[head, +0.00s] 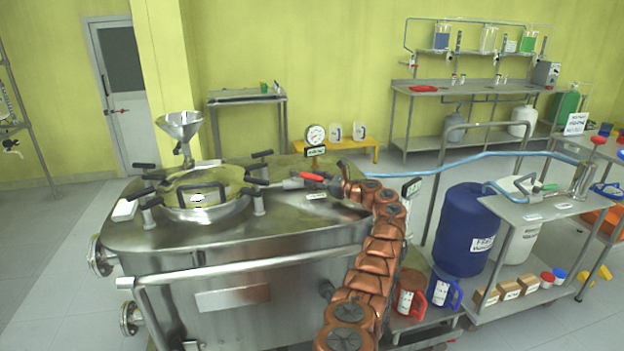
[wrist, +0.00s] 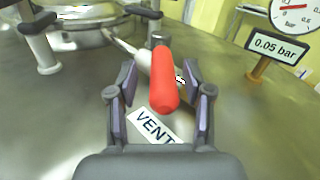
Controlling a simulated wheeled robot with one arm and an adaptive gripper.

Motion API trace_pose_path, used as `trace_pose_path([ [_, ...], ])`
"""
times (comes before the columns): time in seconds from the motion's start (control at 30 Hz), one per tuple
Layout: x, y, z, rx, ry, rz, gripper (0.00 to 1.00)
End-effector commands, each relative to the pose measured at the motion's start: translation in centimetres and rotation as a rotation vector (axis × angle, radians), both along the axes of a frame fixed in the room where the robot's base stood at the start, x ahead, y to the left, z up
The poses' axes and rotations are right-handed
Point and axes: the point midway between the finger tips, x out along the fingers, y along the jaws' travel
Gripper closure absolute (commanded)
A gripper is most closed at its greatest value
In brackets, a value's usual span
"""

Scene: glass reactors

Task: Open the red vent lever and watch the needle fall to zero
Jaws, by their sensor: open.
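The red vent lever (head: 313,177) is on top of the steel reactor, and in the wrist view its red handle (wrist: 164,85) points toward me. My gripper (wrist: 158,78) is open, with one finger on each side of the handle; I cannot tell whether either touches it. In the head view my gripper (head: 343,182) is partly hidden by my copper-coloured arm. A white VENT label (wrist: 155,127) lies below the lever. The pressure gauge (head: 315,135) stands behind it; in the wrist view its dial (wrist: 299,10) is cut off and its plate (wrist: 276,46) reads 0.05 bar.
The reactor (head: 250,238) has a round hatch (head: 203,190) with black-handled clamps, and a funnel (head: 182,125) behind it. A blue hose (head: 440,165) runs right from near the arm. A blue drum (head: 466,230) and a steel cart (head: 530,212) stand at the right.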

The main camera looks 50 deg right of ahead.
Motion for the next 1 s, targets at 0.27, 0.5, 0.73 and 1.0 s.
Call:
trace_pose_path([
  [0.27, -4.1, -0.8, -0.1, -0.001, 0.001, -0.004, 0.49],
  [0.5, -7.8, -1.5, 0.0, 0.001, 0.001, -0.004, 0.49],
  [0.73, -9.4, -1.7, 0.0, 0.001, 0.0, -0.002, 0.49],
  [1.0, -9.5, -1.7, 0.0, 0.001, 0.0, -0.002, 0.49],
])
